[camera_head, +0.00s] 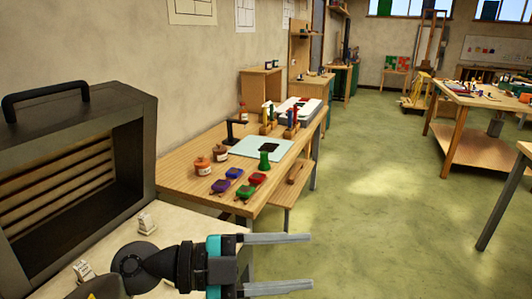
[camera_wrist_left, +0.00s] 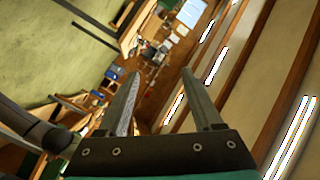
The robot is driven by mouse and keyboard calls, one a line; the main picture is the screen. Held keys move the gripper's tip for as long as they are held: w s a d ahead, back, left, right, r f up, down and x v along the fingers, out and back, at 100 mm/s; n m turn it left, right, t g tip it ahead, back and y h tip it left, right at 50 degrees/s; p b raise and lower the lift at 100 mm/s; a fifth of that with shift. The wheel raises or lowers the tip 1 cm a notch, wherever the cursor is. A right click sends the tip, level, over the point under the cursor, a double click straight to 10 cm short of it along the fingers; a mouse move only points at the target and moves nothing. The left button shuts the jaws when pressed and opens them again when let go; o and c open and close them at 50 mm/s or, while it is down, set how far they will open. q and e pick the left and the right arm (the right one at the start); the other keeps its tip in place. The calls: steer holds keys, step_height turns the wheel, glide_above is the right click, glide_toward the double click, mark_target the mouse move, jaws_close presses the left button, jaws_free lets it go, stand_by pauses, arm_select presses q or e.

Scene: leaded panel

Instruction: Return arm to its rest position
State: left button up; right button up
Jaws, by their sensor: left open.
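My left gripper (camera_head: 280,262) reaches in from the lower left in the head view, its two long grey fingers pointing right and spread apart. Nothing is between them. It is in front of the near end of the wooden workbench, above the green floor. In the left wrist view, the fingers of my left gripper (camera_wrist_left: 160,95) are also apart and empty, with the tilted room behind them. My right gripper does not show in either view.
A dark cabinet (camera_head: 140,150) with a handle stands close at left on a pale table (camera_head: 185,225). The wooden workbench (camera_head: 185,170) holds jars, coloured blocks and a pale mat (camera_head: 250,147). Another table (camera_head: 465,100) stands at right. Green floor (camera_head: 380,200) between is clear.

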arm_select(q)
steer(key=w+a+r+n+t+y, duration=0.2)
steer(key=w+a+r+n+t, duration=0.15)
steer(key=n+t, duration=0.4)
steer(key=w+a+r+n+t+y, duration=0.1)
steer(key=w+a+r+n+t, duration=0.25)
steer(key=n+t, duration=0.45)
steer(key=s+a+f+n+g+y, duration=0.25)
steer(key=a+f+n+y, duration=0.75)
steer(key=a+f+y, duration=0.55)
steer(key=s+d+f+g+h, duration=0.25)
steer(key=s+f+g, duration=0.95)
steer(key=s+f, duration=0.6)
steer(key=s+f+m+g+b, duration=0.1)
steer(key=s+f, duration=0.1)
steer(key=f, duration=1)
steer(key=s+f, duration=0.2)
steer(key=f, duration=0.9)
steer(key=s+a+f+g+b, duration=0.1)
steer(key=s+a+f, duration=0.1)
steer(key=s+f, duration=1.1)
steer(key=shift+s+a+f+y, duration=0.25)
steer(key=shift+s+y, duration=0.15)
steer(key=shift+s, duration=0.4)
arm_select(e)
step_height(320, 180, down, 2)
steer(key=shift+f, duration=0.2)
